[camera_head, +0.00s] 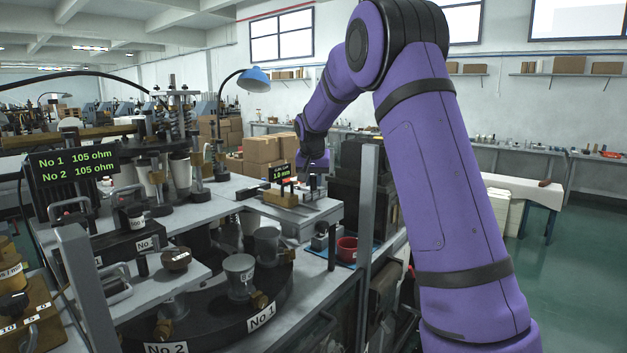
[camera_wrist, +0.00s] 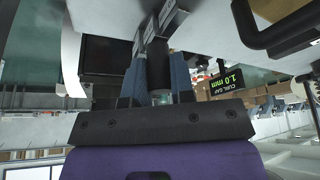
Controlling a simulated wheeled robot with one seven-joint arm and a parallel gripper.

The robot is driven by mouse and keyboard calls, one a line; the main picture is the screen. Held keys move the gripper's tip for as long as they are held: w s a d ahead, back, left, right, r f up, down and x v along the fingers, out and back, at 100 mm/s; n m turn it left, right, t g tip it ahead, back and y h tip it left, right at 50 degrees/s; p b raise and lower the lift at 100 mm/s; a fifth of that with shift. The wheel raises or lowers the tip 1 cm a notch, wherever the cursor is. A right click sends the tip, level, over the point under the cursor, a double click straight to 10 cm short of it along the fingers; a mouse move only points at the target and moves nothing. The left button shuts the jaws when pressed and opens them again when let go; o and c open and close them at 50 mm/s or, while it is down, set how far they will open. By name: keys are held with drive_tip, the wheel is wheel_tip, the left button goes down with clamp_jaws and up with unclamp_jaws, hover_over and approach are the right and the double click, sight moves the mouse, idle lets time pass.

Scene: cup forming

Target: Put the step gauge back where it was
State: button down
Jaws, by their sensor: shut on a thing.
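In the wrist view my gripper (camera_wrist: 159,66) is shut on the black handle of the step gauge (camera_wrist: 157,58). The handle sits between the two blue-grey fingers. Pale metal pieces show beyond it at the top of the view; I cannot tell if all belong to the gauge. In the head view my purple arm reaches to the far end of the bench, beside the curl gap display (camera_head: 282,173), which reads 1.0 mm. It also shows in the wrist view (camera_wrist: 231,80). The gripper and gauge are too small and hidden to make out in the head view.
A grey block with brass and metal parts (camera_head: 281,198) stands on the bench by the display. A red bowl (camera_head: 347,249) sits on a blue mat to its front right. A black turntable (camera_head: 225,312) with cups fills the front. A blue lamp (camera_head: 254,80) stands behind.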

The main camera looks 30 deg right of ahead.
drive_tip(key=shift+f, duration=0.1)
drive_tip(key=c, duration=1)
unclamp_jaws()
drive_tip(key=v, duration=1.2)
drive_tip(key=s+a+r+n+y, duration=0.1)
drive_tip(key=s+a+r, duration=0.3)
drive_tip(key=s, duration=0.6)
drive_tip(key=s+a+f+n, duration=0.2)
drive_tip(key=s+a+f, duration=0.1)
drive_tip(key=s, duration=0.7)
drive_tip(key=s+a+f+n+t+y, duration=0.1)
drive_tip(key=s+a+f+n, duration=0.1)
drive_tip(key=s, duration=0.9)
drive_tip(key=s+a+f+n, duration=0.2)
drive_tip(key=s+a+f, duration=0.2)
drive_tip(key=s, duration=0.6)
drive_tip(key=shift+s+a+t+y, duration=0.15)
drive_tip(key=shift+a+y, duration=0.05)
drive_tip(key=shift+a, duration=0.45)
drive_tip(key=shift+s+a+t+y, duration=0.1)
drive_tip(key=shift+a+t+y, duration=0.1)
drive_tip(key=shift+a, duration=0.45)
